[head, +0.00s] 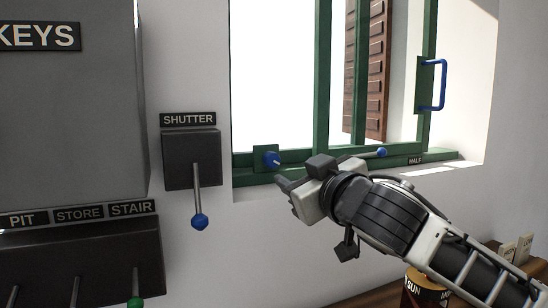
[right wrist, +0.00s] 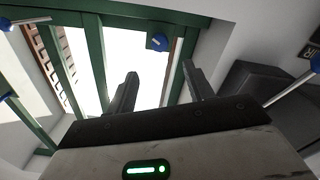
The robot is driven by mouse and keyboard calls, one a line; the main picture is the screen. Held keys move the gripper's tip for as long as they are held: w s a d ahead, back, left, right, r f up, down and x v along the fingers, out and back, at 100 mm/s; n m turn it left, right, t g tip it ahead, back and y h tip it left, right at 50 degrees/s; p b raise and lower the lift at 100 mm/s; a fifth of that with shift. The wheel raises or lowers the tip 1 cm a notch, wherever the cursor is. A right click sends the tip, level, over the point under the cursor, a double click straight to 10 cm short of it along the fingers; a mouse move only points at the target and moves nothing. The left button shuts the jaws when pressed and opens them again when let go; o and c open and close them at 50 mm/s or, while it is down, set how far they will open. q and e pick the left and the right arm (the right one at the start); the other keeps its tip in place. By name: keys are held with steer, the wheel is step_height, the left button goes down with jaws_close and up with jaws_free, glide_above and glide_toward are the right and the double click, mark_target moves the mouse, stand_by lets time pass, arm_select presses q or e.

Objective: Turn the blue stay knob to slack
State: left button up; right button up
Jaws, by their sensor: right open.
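The blue stay knob (head: 271,158) sits on a green square plate at the lower left of the green window frame. It also shows in the right wrist view (right wrist: 158,42), at the top, between and beyond my fingers. A pale mark shows on its face; I cannot tell which setting it points to. My right gripper (head: 287,193) is open and empty, just right of and below the knob in the head view, apart from it. Its two dark fingers (right wrist: 160,74) point towards the knob. My left gripper is not in view.
A SHUTTER box (head: 191,158) with a blue-tipped lever (head: 199,221) stands left of the knob. A blue-ended rod (head: 381,153) lies along the sill near a HALF label (head: 415,160). A blue handle (head: 441,85) is on the window. A can (head: 424,290) stands below my arm.

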mark_target(273, 160)
steer(key=p+x, duration=0.3)
steer(key=x, duration=0.9)
steer(key=c, duration=1)
